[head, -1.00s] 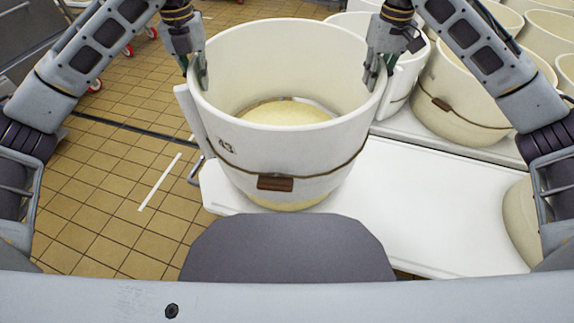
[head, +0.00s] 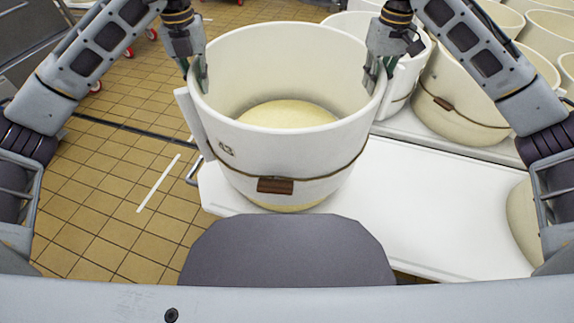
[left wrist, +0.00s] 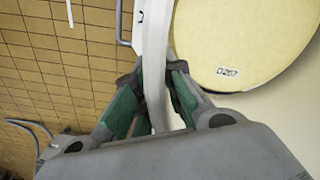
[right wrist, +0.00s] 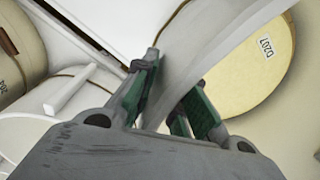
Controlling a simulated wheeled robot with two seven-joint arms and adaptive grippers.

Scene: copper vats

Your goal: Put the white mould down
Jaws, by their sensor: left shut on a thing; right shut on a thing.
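The white mould (head: 325,160) is a tall, open, roughly upright hoop with a cord, a brown block and the mark "43". It is over the near left end of the white table. A pale yellow cheese (head: 288,114) shows inside it; a label shows on it in the left wrist view (left wrist: 228,72) and right wrist view (right wrist: 267,45). A yellowish edge shows below the mould's front; I cannot tell whether the mould touches the table. My left gripper (head: 199,76) is shut on the mould's left rim, and my right gripper (head: 376,74) on its right rim.
The white table (head: 430,210) has bare room to the right of the mould. Another rounded cream thing (head: 522,220) stands at its right edge. Several cream vats (head: 455,100) crowd the back right. Tiled floor (head: 110,190) is open on the left.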

